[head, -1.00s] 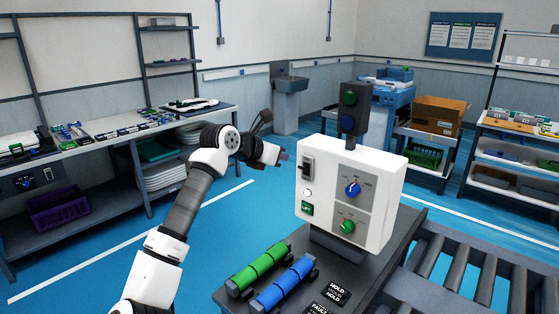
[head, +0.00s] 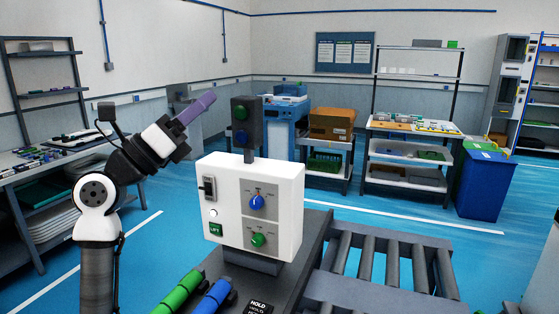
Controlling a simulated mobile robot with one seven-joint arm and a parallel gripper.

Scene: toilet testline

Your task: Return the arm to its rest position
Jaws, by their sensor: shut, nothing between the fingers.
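My arm stands at the left of the head view, raised and bent at the elbow. My gripper (head: 197,108) is at its end, with purple fingers shut and empty, pointing up and to the right. It is in the air, in the picture just left of the signal tower and above the white control box (head: 274,205). The gripper appears apart from the box, though the depth between them is hard to tell.
The control box has blue and green knobs and a dark signal tower (head: 245,127). Green (head: 180,292) and blue (head: 216,296) cylinders lie in front of it. A roller conveyor (head: 392,262) is at the right. Shelves, a workbench and a blue bin (head: 485,182) stand around open blue floor.

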